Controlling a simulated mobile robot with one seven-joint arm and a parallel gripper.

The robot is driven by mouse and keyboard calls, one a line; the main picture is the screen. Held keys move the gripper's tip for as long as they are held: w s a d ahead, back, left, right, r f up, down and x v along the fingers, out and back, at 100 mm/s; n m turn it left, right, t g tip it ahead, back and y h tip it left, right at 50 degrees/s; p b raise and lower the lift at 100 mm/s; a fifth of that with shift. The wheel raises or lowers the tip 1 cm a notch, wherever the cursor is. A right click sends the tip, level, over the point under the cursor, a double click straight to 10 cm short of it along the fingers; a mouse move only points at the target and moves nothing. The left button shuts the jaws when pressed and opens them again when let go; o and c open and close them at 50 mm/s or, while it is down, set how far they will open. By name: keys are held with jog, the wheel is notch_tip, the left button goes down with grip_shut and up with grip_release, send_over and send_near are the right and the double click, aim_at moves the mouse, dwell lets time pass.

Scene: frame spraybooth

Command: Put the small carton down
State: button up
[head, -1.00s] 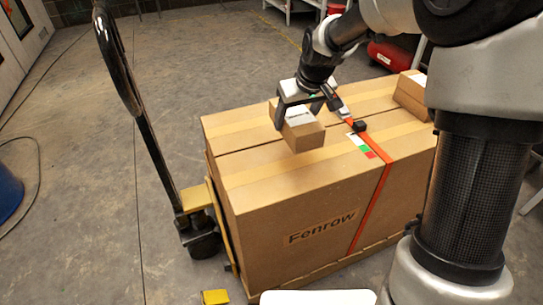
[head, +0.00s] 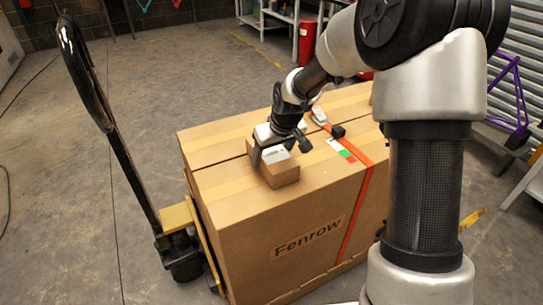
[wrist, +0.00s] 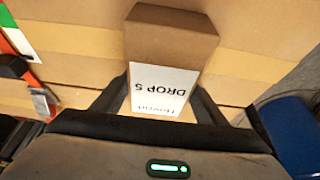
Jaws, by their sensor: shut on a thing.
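The small carton (head: 280,170) is a brown box with a white label. In the wrist view the carton (wrist: 172,42) shows a label reading "DROP 5", upside down. My gripper (head: 279,151) is shut on it, with one finger on each side. The carton is over the top of the large Fenrow box (head: 230,186), near its left part. I cannot tell whether its underside touches the box top.
An orange strap (head: 357,215) with a black buckle (head: 338,131) crosses the large box to the right of the carton. A pallet jack handle (head: 110,130) rises at the left. The box top left of the carton is clear.

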jog(key=shift+f, duration=0.1)
jog(key=o, duration=1.4)
jog(key=shift+r, duration=0.2)
jog(key=p+v, duration=0.3)
jog(key=v, duration=0.9)
jog(key=shift+s, duration=0.1)
